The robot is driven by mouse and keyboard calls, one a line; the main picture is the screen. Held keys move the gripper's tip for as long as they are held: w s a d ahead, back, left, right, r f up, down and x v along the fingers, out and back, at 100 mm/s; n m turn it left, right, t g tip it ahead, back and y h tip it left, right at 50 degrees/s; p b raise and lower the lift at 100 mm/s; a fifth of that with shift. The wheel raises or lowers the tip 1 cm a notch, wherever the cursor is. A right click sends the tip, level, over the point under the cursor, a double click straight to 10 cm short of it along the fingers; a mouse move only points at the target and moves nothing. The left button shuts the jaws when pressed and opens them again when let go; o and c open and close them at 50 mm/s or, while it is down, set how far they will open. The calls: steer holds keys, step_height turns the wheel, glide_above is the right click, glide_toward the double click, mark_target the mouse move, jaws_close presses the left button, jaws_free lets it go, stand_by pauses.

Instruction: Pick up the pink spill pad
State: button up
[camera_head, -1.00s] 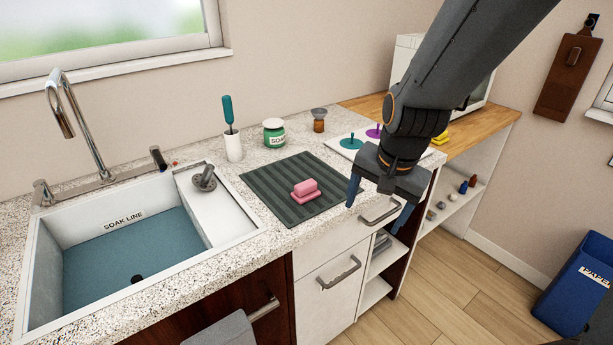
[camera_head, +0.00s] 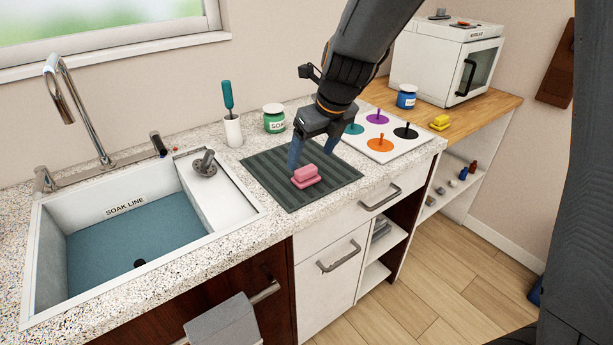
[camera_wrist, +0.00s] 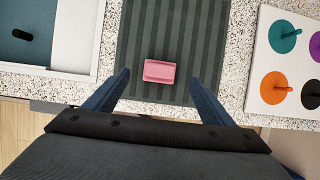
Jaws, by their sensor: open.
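The pink spill pad (camera_head: 306,175) is a small pink block with a raised top part. It rests on the dark green ribbed mat (camera_head: 325,198) on the counter. In the wrist view the pad (camera_wrist: 159,71) lies ahead of my fingers and about midway between them. My gripper (camera_head: 311,156) is open and empty, above the mat and close to the pad. Its blue fingers also show in the wrist view (camera_wrist: 158,92), spread wide to either side. I cannot tell the exact height of the fingertips above the mat.
The sink (camera_head: 130,240) is at the left. A white board (camera_head: 395,155) with coloured knobbed discs lies right of the mat. A green soap jar (camera_head: 274,119) and a white holder with a teal-handled tool (camera_head: 232,132) stand behind. A yellow object (camera_head: 440,122) sits on the wooden top.

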mark_target(306, 168)
steer(key=x, duration=0.7)
steer(key=shift+f, duration=0.25)
steer(key=c, duration=1.2)
steer(key=shift+o, duration=0.2)
steer(key=shift+r, duration=0.1)
step_height(306, 168, up, 10)
steer(key=shift+f, duration=0.1)
